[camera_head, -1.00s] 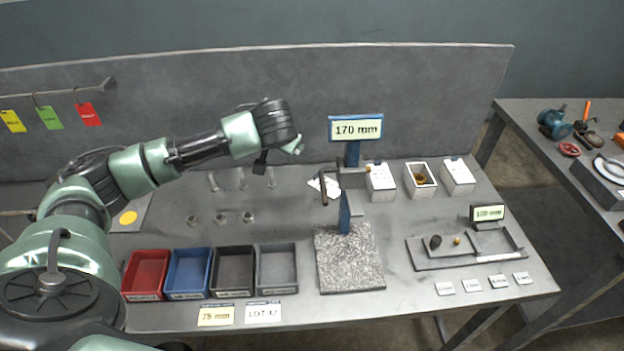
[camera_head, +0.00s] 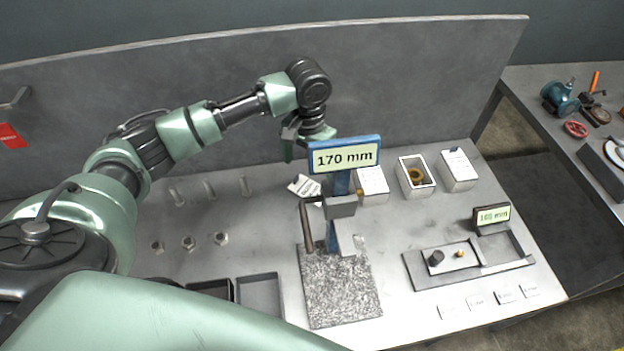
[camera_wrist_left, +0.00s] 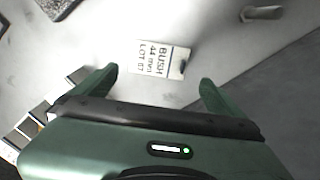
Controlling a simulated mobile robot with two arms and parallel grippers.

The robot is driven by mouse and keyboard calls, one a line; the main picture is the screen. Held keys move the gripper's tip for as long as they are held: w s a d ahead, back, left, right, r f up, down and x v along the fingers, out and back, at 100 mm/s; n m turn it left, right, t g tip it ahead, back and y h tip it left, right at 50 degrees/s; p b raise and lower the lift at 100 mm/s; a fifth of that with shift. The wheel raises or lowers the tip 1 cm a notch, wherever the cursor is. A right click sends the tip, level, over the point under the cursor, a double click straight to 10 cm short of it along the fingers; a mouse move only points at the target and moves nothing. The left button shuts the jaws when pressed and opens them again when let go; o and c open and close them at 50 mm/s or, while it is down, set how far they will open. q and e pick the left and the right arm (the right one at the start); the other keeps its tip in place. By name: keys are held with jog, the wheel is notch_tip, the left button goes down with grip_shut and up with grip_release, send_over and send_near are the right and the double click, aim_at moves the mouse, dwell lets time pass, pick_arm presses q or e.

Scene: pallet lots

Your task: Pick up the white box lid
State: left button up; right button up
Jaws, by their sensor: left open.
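The white lid (camera_head: 303,186) lies on the bench behind the gauge stand, left of the white boxes. In the left wrist view the lid (camera_wrist_left: 160,60) shows print reading BUSH 44 mm LOT 07 and a dark mark at one edge. My left gripper (camera_head: 303,148) is above the bench near the lid, partly hidden by the 170 mm sign. In the wrist view its open fingers (camera_wrist_left: 155,85) point toward the lid, which is between and beyond the fingertips, apart from both. The middle white box (camera_head: 416,186) is open with a brown thing inside. My right gripper is out of view.
The gauge stand with its blue 170 mm sign (camera_head: 345,156) rises just in front of the lid. Closed white boxes (camera_head: 372,186) (camera_head: 459,172) flank the open one. The back panel (camera_head: 420,80) is behind.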

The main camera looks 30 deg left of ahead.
aim_at(311, 188)
pick_arm(q)
jog(key=shift+s+d+f, duration=0.1)
jog(key=shift+s+f, duration=0.05)
jog(key=shift+f, duration=0.3)
jog(key=shift+s+d+f, duration=0.1)
jog(key=shift+s+f, duration=0.05)
jog(key=shift+f, duration=0.25)
jog(key=f, duration=0.2)
jog(key=f+p, duration=0.1)
jog(key=f, duration=0.1)
jog(key=shift+w+f, duration=0.2)
jog(key=shift+f, duration=0.25)
jog(key=c, duration=1.1)
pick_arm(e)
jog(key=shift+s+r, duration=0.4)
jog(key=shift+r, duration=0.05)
pick_arm(q)
jog(key=shift+o, duration=0.2)
